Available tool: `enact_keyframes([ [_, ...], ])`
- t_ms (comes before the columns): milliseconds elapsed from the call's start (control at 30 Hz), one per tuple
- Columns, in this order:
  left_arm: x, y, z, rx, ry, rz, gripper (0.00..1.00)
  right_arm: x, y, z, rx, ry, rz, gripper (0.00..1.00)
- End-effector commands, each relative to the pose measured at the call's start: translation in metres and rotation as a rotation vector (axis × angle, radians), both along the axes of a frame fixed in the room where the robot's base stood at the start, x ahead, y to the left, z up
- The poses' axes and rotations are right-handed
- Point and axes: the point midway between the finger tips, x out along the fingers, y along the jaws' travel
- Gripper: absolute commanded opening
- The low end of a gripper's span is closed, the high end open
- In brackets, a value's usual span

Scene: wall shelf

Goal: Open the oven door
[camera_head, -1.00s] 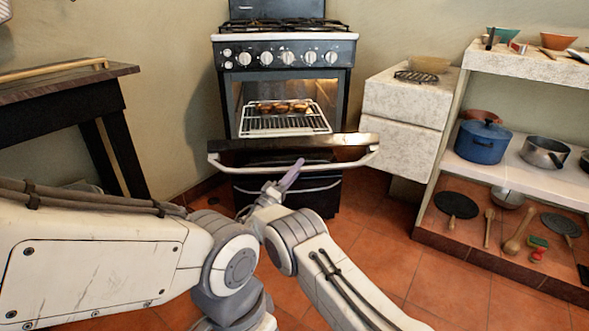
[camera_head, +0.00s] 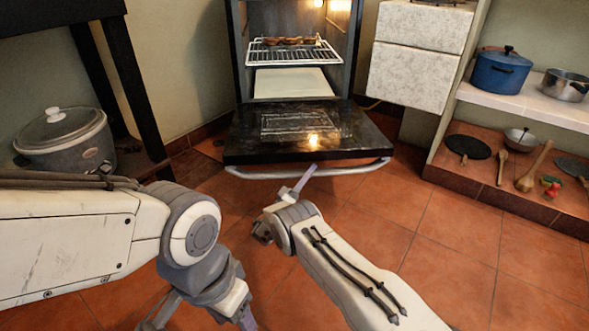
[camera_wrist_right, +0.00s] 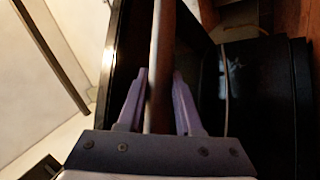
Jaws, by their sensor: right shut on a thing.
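The oven (camera_head: 237,60) stands at the back. Its black door (camera_head: 255,142) is folded down to about level, and the inside shows. The pale bar handle (camera_head: 350,170) runs along the door's front edge. My right gripper (camera_head: 306,178) is at the middle of the handle, shut on it. In the right wrist view the handle (camera_wrist_right: 161,60) runs between the two purple fingers (camera_wrist_right: 158,100). My left gripper is low at the bottom edge of the head view, away from the oven; its fingertips are cut off, so its state is unclear.
A rack (camera_head: 295,52) with several browned items sits inside the lit oven. A slow cooker (camera_head: 65,145) is on the left table's lower shelf. A drawer cabinet (camera_head: 410,75) and shelves with a blue pot (camera_head: 500,72) stand right. Tiled floor (camera_head: 430,260) is free in front.

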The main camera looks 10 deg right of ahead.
Motion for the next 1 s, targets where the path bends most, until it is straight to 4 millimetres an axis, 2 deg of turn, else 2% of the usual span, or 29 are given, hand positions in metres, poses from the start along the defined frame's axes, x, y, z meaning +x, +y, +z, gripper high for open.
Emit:
enact_keyframes([
  [133,0.0,-0.0001,-0.0037,0.0,0.0,0.0,0.61,0.0031,-0.0099,-0.0038,0.003,-0.019,-0.004,0.0],
  [500,0.0,-0.0001,-0.0033,0.0,0.0,0.0,0.61,0.0033,-0.0104,-0.0025,0.003,-0.024,-0.005,0.0],
  [533,0.0,-0.0001,-0.0033,0.0,0.0,0.0,0.61,0.0032,-0.0104,-0.0025,0.003,-0.024,-0.005,0.46],
  [567,0.0,-0.0001,-0.0033,0.0,0.0,0.0,0.61,0.0031,-0.0102,-0.0026,0.004,-0.024,-0.006,0.57],
  [600,0.0,-0.0001,-0.0033,0.0,0.0,0.0,0.61,0.003,-0.0092,-0.0029,0.003,-0.024,-0.005,0.62],
  [1000,-0.0001,0.0,0.0005,0.0,0.0,0.0,0.61,-0.0024,-0.0022,-0.0077,0.002,-0.019,-0.003,0.62],
])
